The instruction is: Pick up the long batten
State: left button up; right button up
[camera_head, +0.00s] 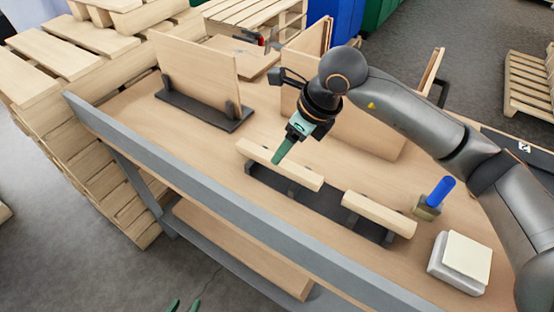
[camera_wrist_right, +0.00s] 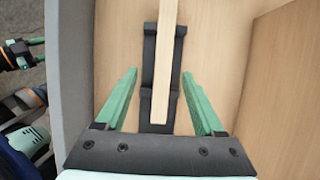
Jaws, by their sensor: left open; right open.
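The long batten (camera_head: 308,179), a pale wooden bar, lies on a dark rack (camera_head: 332,206) on the workbench. A shorter batten (camera_head: 380,215) lies on the same rack to its right. My right gripper (camera_head: 277,160) is open over the long batten and hides part of it. In the right wrist view, the long batten (camera_wrist_right: 167,60) runs between the open fingers (camera_wrist_right: 161,76), with a gap on both sides. I cannot tell whether the fingertips reach down beside it. My left gripper (camera_head: 184,304) is open and empty at the bottom edge, in front of the bench.
A grey rail (camera_head: 215,195) edges the bench front. Upright wooden boards (camera_head: 200,75) stand behind the rack. A blue-handled brush (camera_head: 435,198) and a white block (camera_head: 462,260) stand at right. Pallets (camera_head: 60,55) are stacked at left.

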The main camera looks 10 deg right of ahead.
jog(key=shift+d+p+x, duration=0.2)
jog(key=shift+p+x, duration=0.15)
jog(key=shift+x, duration=2.85)
jog(key=shift+w, duration=0.2)
jog(key=shift+c, duration=0.2)
grip_shut()
